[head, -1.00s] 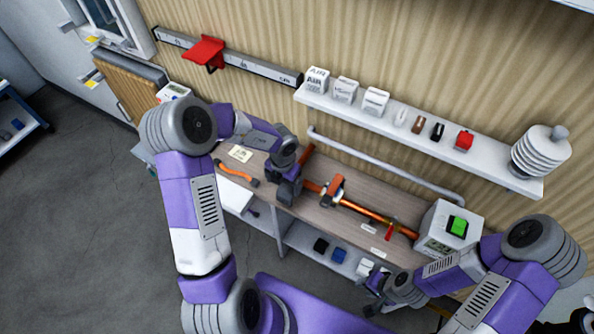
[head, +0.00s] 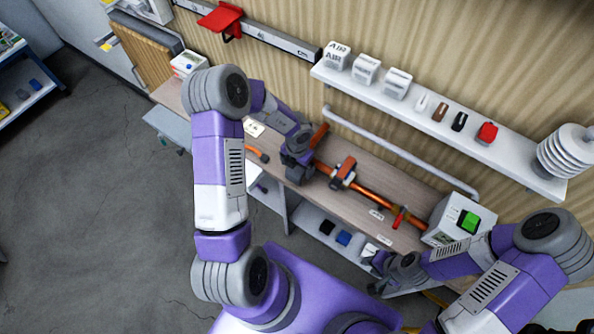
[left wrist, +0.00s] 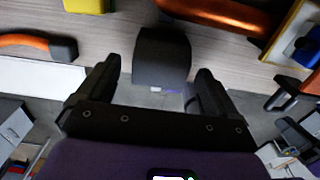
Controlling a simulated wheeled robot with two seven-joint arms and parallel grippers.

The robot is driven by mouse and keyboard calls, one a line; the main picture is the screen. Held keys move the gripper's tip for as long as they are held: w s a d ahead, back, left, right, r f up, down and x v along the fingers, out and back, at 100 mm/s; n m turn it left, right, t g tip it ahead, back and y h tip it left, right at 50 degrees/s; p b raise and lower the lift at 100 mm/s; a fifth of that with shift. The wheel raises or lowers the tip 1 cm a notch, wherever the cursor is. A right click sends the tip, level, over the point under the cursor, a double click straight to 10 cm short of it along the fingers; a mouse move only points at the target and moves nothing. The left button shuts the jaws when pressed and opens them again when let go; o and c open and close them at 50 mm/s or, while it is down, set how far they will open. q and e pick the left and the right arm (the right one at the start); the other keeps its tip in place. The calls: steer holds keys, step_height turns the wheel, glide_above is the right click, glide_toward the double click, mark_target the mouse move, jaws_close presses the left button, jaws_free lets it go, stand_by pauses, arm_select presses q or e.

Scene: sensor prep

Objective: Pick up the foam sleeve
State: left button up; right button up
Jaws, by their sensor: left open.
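A dark grey, rounded block, which looks like the foam sleeve (left wrist: 162,56), lies near the bench's front edge in the left wrist view. My left gripper (left wrist: 152,88) is open, its two black fingers to either side of the block's near end; I cannot tell if they touch it. In the head view my left gripper (head: 298,168) is over the bench at the left end of the orange-copper rod (head: 373,197), and it mostly hides the block. My right gripper (head: 380,272) is by the bench's right front; its jaws are too small to read.
An orange curved tool (head: 257,154) lies left of my left gripper. A wall shelf (head: 440,134) and a rail (head: 400,152) run behind.

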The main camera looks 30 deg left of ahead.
arm_select(q)
steer(key=shift+c, duration=0.4)
steer(key=c, duration=1)
steer(key=shift+c, duration=0.2)
